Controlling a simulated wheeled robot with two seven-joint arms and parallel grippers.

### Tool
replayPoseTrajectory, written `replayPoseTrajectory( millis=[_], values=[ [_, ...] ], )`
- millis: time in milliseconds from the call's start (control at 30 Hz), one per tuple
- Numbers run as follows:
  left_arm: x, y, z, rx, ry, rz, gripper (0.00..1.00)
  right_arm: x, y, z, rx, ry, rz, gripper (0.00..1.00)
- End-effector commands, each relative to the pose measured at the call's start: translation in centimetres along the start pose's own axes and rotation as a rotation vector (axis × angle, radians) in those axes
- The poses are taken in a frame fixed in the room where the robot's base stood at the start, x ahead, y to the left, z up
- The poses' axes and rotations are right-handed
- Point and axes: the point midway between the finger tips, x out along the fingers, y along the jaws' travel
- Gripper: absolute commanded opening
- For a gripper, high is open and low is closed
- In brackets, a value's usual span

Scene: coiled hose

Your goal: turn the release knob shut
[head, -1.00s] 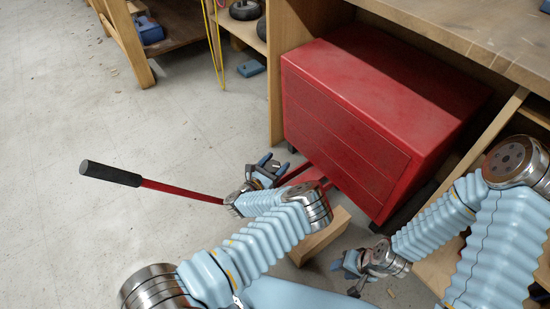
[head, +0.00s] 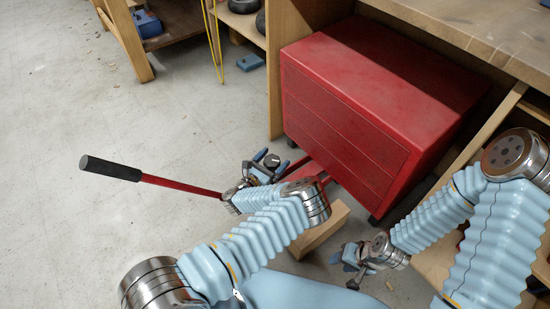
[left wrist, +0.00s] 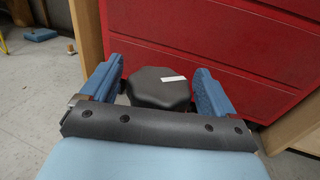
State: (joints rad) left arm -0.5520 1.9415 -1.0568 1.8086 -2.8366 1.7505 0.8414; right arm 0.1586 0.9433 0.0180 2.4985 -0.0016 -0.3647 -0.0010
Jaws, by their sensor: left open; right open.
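The release knob (left wrist: 158,88) is a black, many-sided knob with a white mark on top. In the left wrist view it lies between the two blue fingers of my left gripper (left wrist: 160,85), with a visible gap on the right side. The left gripper (head: 265,162) is open around the knob and not closed on it. In the head view the knob is small and partly hidden by the gripper. A red bar with a black grip (head: 110,168) extends left from behind my left wrist. My right gripper (head: 350,258) is open and empty, low over the floor.
A red drawer chest (head: 345,140) stands just beyond the left gripper, under a wooden bench (head: 470,35). A wooden block (head: 322,228) lies on the floor between my arms. Open concrete floor (head: 60,230) is at the left.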

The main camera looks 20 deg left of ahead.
Motion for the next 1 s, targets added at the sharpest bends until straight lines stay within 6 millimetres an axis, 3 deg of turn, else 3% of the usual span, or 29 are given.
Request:
replayPoseTrajectory(
  millis=[200, 433, 767, 867, 1000],
  values=[
    [-4.1, 0.0, 0.0, -0.001, 0.004, 0.002, 0.89, -0.4, -0.3, 0.1, -0.002, -0.002, -0.002, 0.43],
    [-6.3, 0.0, -0.1, 0.0, 0.002, 0.0, 0.89, -0.4, -0.4, 0.1, -0.003, -0.003, -0.003, 0.43],
    [-6.0, -0.1, 0.0, 0.009, -0.018, 0.015, 0.88, 0.0, -0.2, 0.1, -0.002, -0.003, -0.003, 0.43],
    [-4.4, -0.4, 0.5, 0.059, -0.112, 0.103, 0.88, 1.6, 0.5, 0.1, -0.001, -0.002, -0.002, 0.43],
    [-1.9, -1.7, 2.1, 0.153, -0.3, 0.42, 0.88, 5.3, 2.2, -0.1, 0.004, 0.001, 0.001, 0.43]
  ],
)
